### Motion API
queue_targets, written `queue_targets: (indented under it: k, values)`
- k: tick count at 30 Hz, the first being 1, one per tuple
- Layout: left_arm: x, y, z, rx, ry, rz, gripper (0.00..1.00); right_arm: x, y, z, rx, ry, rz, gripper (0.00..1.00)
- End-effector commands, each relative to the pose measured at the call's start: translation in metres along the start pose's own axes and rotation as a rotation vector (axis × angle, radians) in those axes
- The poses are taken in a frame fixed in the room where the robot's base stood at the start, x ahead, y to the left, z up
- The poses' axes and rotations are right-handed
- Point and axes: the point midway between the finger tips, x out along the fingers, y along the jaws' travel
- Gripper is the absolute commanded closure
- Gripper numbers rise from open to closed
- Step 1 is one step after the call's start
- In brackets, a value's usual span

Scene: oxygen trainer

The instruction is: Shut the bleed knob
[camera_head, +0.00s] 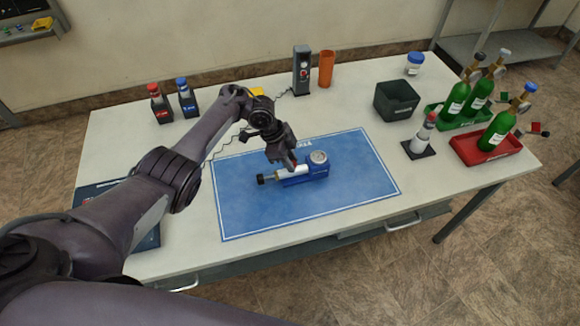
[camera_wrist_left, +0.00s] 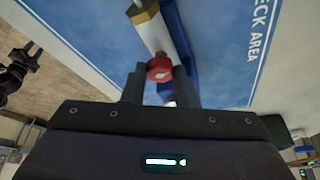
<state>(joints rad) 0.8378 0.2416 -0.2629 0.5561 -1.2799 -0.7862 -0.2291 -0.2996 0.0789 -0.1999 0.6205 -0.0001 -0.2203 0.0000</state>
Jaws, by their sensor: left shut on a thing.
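The trainer (camera_head: 305,174), a blue block with a round gauge (camera_head: 319,157) and a pale cylinder with a black end knob (camera_head: 261,179), lies on the blue mat (camera_head: 240,213). The red bleed knob (camera_wrist_left: 160,68) sits between the two fingers of my left gripper (camera_wrist_left: 160,86), which is shut on it. In the head view my left gripper (camera_head: 290,165) comes down over the trainer from above and hides most of the knob. A dark shape at the left edge of the left wrist view looks like my right gripper (camera_wrist_left: 18,72); its jaws are unclear.
A grey switch box (camera_head: 301,70) and an orange cup (camera_head: 326,69) stand behind the mat. A black bin (camera_head: 397,101), a green tray (camera_head: 436,114) and a red tray (camera_head: 487,153) with green cylinders are at the right.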

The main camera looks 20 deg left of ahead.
Motion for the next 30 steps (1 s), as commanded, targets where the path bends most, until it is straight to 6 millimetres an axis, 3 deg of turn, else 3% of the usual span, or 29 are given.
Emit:
queue_targets:
  k: [1,3,12,30]
  values:
    - [0.005,-0.003,0.002,0.035,0.000,0.011,0.97,0.014,0.000,0.001,0.000,0.000,0.000,0.64]
    - [0.005,-0.003,0.002,0.084,0.001,0.031,0.97,0.023,0.000,0.002,0.000,0.000,0.000,0.64]
    - [0.003,-0.002,0.000,0.234,0.000,0.095,0.97,0.048,-0.001,0.005,0.000,0.000,0.000,0.64]
    - [0.001,-0.002,-0.001,0.293,0.000,0.122,0.97,0.055,-0.001,0.006,0.000,-0.001,0.000,0.64]
